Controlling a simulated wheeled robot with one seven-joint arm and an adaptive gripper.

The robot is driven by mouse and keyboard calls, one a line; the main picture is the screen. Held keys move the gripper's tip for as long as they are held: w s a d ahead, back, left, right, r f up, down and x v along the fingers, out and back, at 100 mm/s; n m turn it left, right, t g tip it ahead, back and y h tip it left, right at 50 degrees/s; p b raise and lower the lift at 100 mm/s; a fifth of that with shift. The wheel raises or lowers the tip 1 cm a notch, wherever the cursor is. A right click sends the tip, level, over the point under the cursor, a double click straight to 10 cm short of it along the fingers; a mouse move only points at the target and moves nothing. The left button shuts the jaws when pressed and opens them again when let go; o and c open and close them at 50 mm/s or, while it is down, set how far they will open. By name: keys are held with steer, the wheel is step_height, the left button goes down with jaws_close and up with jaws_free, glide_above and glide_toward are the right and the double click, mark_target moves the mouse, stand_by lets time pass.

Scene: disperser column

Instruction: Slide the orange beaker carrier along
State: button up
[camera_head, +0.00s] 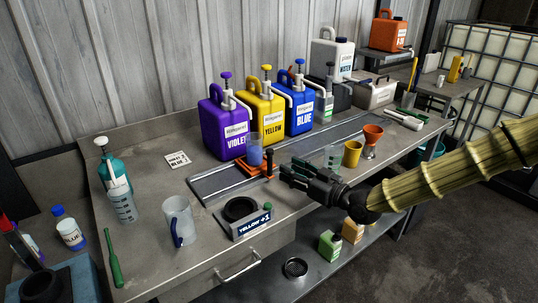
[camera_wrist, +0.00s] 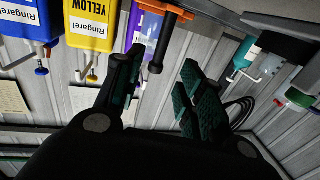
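The orange beaker carrier (camera_head: 246,168) sits on the dark rail in front of the violet jug, with a bluish see-through beaker (camera_head: 254,151) on it. Its dark upright handle (camera_head: 270,160) stands at its right side. My gripper (camera_head: 287,174) is just right of the handle, fingers pointing left towards it. In the wrist view, which is upside down, the fingers (camera_wrist: 160,68) are spread and empty. The carrier's orange part (camera_wrist: 165,9) and black handle (camera_wrist: 162,45) show at the top, ahead of the gap between the fingertips. I cannot tell whether a finger touches the handle.
Violet (camera_head: 222,130), yellow (camera_head: 266,115) and blue (camera_head: 299,110) jugs with pumps stand behind the rail (camera_head: 215,184). A clear beaker (camera_head: 332,156), a yellow cup (camera_head: 352,154) and an orange funnel (camera_head: 372,138) stand near my gripper. A black ring on a stand (camera_head: 240,208) is in front.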

mark_target(270, 158)
steer(key=p+x, duration=0.1)
steer(key=x, duration=0.8)
steer(key=shift+w+a+p, duration=0.1)
steer(key=shift+w+p, duration=0.05)
steer(key=shift+p, duration=0.25)
steer(key=shift+c, duration=0.3)
jaws_close()
